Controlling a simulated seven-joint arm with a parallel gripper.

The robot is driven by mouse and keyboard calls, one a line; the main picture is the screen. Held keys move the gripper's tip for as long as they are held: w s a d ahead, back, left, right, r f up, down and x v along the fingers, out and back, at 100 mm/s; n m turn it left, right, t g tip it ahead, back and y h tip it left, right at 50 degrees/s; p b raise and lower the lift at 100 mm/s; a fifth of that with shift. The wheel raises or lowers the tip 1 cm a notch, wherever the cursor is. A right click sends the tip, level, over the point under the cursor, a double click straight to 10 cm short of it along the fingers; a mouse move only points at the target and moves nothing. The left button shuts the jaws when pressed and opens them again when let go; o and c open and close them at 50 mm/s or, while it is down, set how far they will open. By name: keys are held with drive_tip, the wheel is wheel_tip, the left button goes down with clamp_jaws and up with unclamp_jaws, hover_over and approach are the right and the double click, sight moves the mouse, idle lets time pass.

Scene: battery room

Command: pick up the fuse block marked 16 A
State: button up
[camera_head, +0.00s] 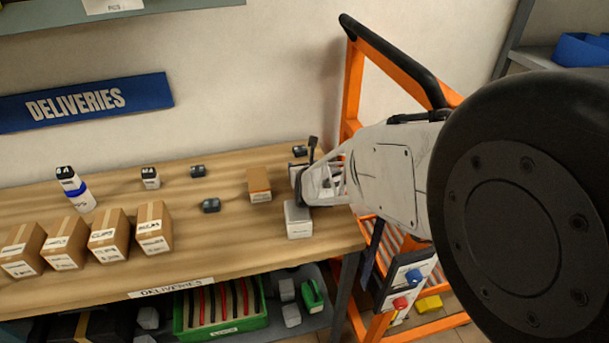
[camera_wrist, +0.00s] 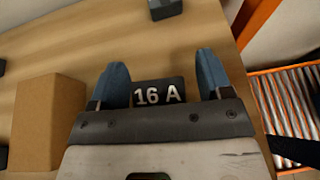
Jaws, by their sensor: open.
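The fuse block marked 16 A (camera_wrist: 158,93) is a dark block with white lettering on the wooden table. In the wrist view it lies between the two blue fingertips of my gripper (camera_wrist: 161,72), with a gap on each side. Its near part is hidden by the gripper's body. My gripper is open and empty. In the head view my gripper (camera_head: 304,174) is over the right end of the table, and I cannot make out the 16 A block there. Another dark block (camera_wrist: 165,8) lies beyond the fingertips, its marking unreadable.
A brown box (camera_wrist: 45,125) stands left of my gripper, also in the head view (camera_head: 259,185). A white box (camera_head: 298,220) is close below it. Dark blocks (camera_head: 211,205) and cartons (camera_head: 108,236) are further left. An orange rack (camera_head: 352,85) stands past the table's right edge.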

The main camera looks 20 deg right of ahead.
drive_tip(key=shift+c, duration=0.3)
drive_tip(key=c, duration=1)
drive_tip(key=shift+r, duration=0.15)
drive_tip(key=shift+r, duration=4.9)
